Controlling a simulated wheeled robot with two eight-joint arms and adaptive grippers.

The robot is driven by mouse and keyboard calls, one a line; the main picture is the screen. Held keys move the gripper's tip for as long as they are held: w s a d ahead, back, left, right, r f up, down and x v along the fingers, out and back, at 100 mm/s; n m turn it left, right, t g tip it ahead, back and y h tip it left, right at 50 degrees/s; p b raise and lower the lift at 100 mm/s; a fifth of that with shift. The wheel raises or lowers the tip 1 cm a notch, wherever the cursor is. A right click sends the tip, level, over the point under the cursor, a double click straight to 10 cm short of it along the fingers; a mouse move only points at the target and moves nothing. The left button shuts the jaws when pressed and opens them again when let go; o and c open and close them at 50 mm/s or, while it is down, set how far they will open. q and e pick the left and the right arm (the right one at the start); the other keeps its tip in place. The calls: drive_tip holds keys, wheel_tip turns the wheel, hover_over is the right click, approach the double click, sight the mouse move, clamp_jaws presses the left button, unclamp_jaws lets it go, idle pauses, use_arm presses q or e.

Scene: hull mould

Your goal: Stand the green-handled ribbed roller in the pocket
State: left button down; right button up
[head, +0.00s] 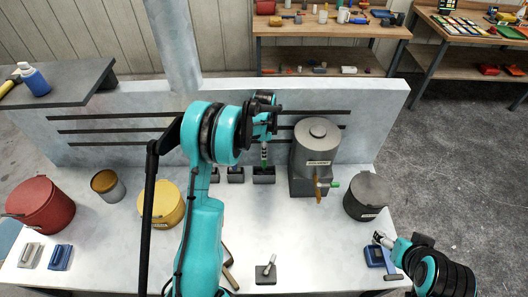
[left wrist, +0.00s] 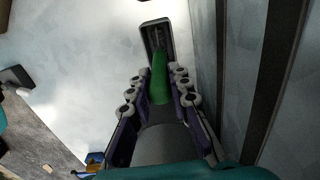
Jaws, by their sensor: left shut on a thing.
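My left gripper (head: 264,139) is over the back middle of the white bench, fingers pointing down. It is shut on the green-handled roller (head: 264,153). In the left wrist view the green handle (left wrist: 158,80) shows between the two fingers (left wrist: 155,88), with a dark grey part nearer the palm. A dark block with a pocket (head: 264,176) stands under the roller; it also shows in the left wrist view (left wrist: 145,35), behind the green end. I cannot tell whether the roller's tip is inside the pocket. My right gripper (head: 383,240) is low at the right; its opening is unclear.
A dark pot (head: 369,193) and yellow pot (head: 166,208) flank the area. A small stand (head: 266,275) is at the front. A wall (head: 120,110) runs behind.

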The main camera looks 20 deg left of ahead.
use_arm(q)
drive_tip(key=shift+f, duration=0.15)
drive_tip(key=shift+f+b, duration=0.55)
drive_tip(key=shift+b, duration=0.05)
drive_tip(key=shift+r, duration=0.15)
drive_tip(key=c, duration=1.3)
unclamp_jaws()
drive_tip(key=shift+c, duration=0.2)
